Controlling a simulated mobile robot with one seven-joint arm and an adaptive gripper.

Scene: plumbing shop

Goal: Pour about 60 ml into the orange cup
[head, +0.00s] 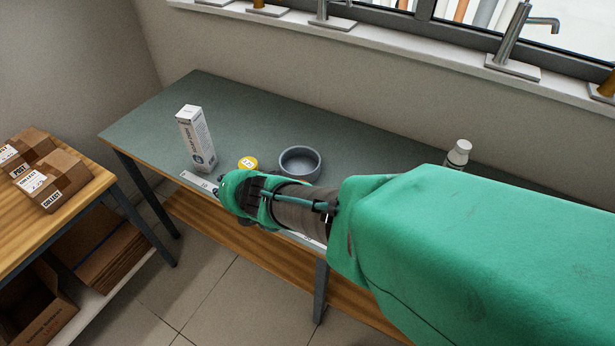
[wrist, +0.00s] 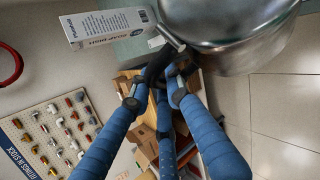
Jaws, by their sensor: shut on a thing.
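My gripper (wrist: 166,70) is shut on a thin dark part, apparently the handle, of a shiny metal vessel (wrist: 228,40). The vessel fills the upper right of the wrist view, and its opening and contents cannot be seen. In the head view my gripper (head: 235,190) is over the front edge of the green-grey bench, and my arm hides most of what it holds. No orange cup can be made out in either view; part of the bench is hidden behind my arm.
A white strip (head: 198,182) lies along the front edge. The bench's back left is clear.

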